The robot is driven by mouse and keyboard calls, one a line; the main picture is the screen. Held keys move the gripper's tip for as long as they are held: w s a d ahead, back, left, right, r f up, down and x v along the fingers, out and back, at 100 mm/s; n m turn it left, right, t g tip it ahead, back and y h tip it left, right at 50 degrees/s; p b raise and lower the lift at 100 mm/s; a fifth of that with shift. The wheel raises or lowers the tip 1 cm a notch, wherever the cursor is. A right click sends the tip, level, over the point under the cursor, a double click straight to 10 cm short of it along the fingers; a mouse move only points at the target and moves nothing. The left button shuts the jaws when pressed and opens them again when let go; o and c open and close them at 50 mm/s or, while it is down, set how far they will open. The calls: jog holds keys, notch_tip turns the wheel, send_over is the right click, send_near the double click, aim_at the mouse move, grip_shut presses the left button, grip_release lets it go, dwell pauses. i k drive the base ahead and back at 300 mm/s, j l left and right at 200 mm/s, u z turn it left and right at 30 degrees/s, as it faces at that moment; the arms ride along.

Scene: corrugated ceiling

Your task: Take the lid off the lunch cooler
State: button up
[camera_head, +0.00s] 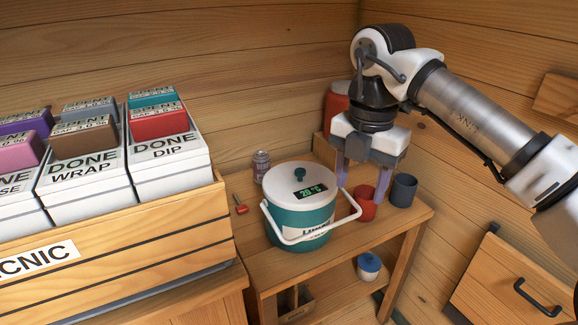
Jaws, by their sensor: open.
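The lunch cooler (287,232) is a teal tub with a white handle and a partly visible label, standing upright on a small wooden table. My gripper (363,192) points down to the right of the cooler, above the table. Its two purple fingers are apart, and it is open. The left finger is close to the lid's right edge; I cannot tell whether they touch. A red cup (365,208) shows below and between the fingers.
A dark grey cup (403,190) stands right of the red cup. A can (261,166) and a small red-handled item (240,205) are left of the cooler. A wooden crate (120,255) of labelled boxes fills the left. A red container (337,108) stands behind my gripper.

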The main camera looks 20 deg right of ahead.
aim_at(299, 185)
jog(key=i, duration=0.95)
